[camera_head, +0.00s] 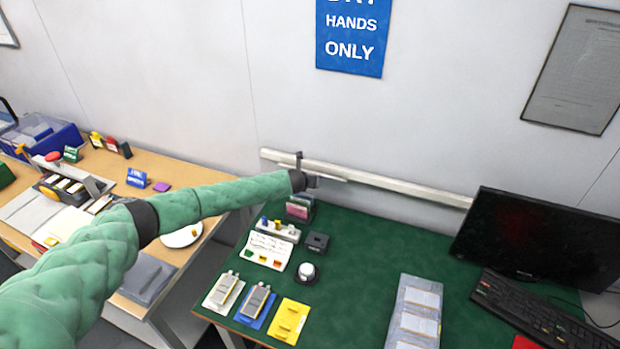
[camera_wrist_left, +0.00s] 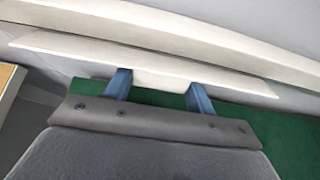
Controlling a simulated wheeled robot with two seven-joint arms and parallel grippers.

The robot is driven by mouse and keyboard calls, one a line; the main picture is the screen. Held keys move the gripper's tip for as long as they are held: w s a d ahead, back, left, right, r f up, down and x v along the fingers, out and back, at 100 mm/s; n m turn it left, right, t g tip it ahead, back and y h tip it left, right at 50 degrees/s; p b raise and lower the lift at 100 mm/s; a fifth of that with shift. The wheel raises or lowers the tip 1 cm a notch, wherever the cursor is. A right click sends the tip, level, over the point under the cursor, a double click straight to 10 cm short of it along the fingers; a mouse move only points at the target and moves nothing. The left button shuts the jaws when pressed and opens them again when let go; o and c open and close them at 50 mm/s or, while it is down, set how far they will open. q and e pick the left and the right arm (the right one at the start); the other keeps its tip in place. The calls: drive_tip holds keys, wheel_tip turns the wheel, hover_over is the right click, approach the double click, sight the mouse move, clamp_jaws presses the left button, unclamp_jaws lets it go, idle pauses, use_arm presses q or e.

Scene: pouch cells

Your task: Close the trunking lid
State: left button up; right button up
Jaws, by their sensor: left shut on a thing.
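The white trunking (camera_head: 400,187) runs along the wall above the back of the green table. The lid (camera_head: 332,177) is a short pale strip at the trunking's left part; it also shows in the left wrist view (camera_wrist_left: 80,51), below the trunking (camera_wrist_left: 190,39) and standing out from it. My left gripper (camera_head: 307,179) is at the lid. In the left wrist view its two blue fingers (camera_wrist_left: 158,82) are shut on the lid's front middle part, one on each side. The gripper hides part of the lid in the head view. My right gripper is not in view.
The green table (camera_head: 350,275) below holds cell cards, small boxes, a white round knob (camera_head: 306,272) and a clear tray (camera_head: 415,312). A monitor (camera_head: 530,238) and keyboard (camera_head: 540,310) stand at the right. A wooden bench (camera_head: 175,165) is at the left.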

use_arm(q)
drive_tip(key=shift+r, duration=0.15)
idle(0.4)
drive_tip(key=o, duration=1)
drive_tip(key=b+v, duration=0.3)
drive_tip(key=v, duration=0.4)
drive_tip(key=shift+s+a+r, duration=0.1)
drive_tip(key=shift+s+r, duration=0.1)
drive_tip(key=shift+r, duration=0.05)
